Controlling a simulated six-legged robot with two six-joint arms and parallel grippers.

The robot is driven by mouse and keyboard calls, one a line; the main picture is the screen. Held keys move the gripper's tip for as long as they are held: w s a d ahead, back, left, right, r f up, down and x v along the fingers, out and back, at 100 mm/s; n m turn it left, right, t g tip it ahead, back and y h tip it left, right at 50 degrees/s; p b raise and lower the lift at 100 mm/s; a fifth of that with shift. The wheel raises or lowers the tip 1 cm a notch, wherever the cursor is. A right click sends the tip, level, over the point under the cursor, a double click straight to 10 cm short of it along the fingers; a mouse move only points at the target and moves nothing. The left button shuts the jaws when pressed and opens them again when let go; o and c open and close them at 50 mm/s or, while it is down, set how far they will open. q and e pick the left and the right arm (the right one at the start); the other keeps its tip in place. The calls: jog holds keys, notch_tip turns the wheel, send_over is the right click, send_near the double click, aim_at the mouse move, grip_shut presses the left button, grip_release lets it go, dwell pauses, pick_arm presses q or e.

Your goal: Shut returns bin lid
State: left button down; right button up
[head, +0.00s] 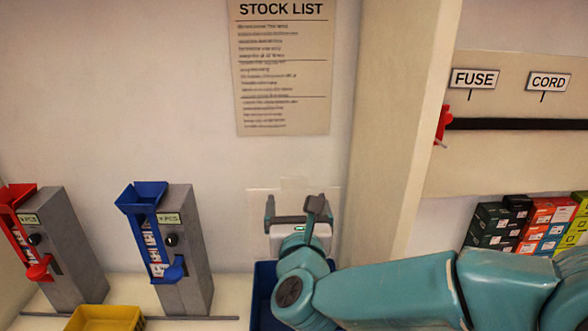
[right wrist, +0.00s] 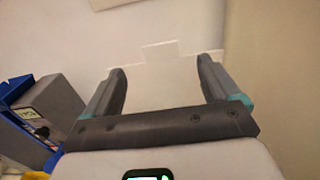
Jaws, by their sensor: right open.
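A blue bin (head: 263,300) stands on the counter, mostly hidden behind my right arm. A pale, thin upright panel with a raised tab (head: 262,202) stands against the wall above it and looks like the bin's lid, standing open. The panel also shows in the right wrist view (right wrist: 160,82), beyond and between the fingers. My right gripper (head: 292,208) is open in front of the panel, with nothing between its fingers. Whether the fingers touch the panel cannot be told. My left gripper is not in view.
A blue dispenser (head: 180,248) and a red dispenser (head: 62,245) stand on the counter at left, with a yellow tray (head: 105,318) in front. A pale post (head: 400,140) rises right of the bin. Small boxes (head: 520,225) are stacked at far right.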

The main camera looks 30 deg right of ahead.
aim_at(295, 179)
jog(key=p+x, duration=0.3)
jog(key=x, duration=0.8)
jog(key=shift+w+d+r+p, duration=0.1)
jog(key=shift+w+d+p, duration=0.05)
jog(key=shift+w+p, duration=0.15)
jog(key=shift+d, duration=0.2)
jog(key=shift+w, duration=0.1)
